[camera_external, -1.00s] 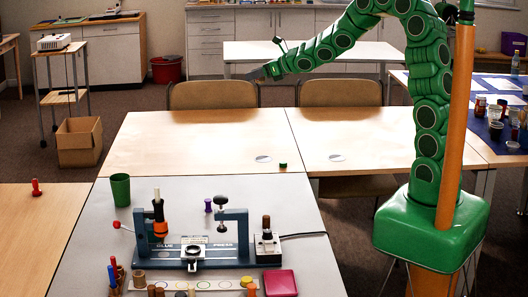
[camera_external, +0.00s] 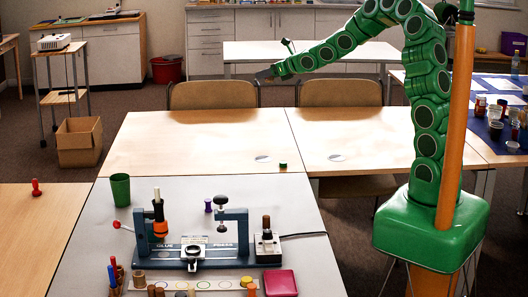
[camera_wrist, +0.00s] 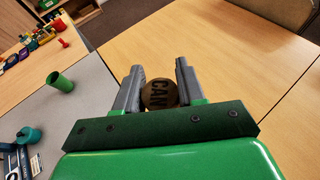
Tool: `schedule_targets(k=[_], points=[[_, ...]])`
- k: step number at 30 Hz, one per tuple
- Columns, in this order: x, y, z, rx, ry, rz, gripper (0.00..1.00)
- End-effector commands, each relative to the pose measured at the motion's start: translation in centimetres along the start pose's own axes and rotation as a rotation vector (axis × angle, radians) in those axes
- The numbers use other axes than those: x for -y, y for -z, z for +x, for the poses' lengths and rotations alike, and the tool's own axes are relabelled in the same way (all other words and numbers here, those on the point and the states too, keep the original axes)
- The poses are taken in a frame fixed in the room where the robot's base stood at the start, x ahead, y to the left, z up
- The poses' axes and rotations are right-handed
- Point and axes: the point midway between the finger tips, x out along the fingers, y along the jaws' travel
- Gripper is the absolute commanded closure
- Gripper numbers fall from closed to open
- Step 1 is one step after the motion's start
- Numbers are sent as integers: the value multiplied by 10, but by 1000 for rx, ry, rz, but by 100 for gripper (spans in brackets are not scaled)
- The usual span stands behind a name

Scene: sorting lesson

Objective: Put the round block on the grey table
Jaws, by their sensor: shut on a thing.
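The round block (camera_wrist: 159,95) is brown with dark lettering on its face. In the wrist view it sits between the two grey fingers of my gripper (camera_wrist: 159,88), which is shut on it. In the external view my gripper (camera_external: 264,75) is in the air towards the back, above the far side of the wooden tables; the block is too small to make out there. The grey table (camera_external: 290,220) is in front, nearer the camera. Its edge (camera_wrist: 85,85) also shows at the left of the wrist view.
On the grey table stand a blue press (camera_external: 200,252), a green cup (camera_external: 120,190), a pink tray (camera_external: 280,283) and several small pieces. Its right part is mostly clear, apart from a cable.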

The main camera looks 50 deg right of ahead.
Motion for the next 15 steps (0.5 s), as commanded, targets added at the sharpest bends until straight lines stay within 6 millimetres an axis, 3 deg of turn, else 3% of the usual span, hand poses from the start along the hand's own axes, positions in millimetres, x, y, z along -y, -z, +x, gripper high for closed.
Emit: schedule_targets(k=[8, 15], points=[[104, 46, 9, 0, 119, 54, 90], [182, 105, 2, -4, 225, 101, 90]])
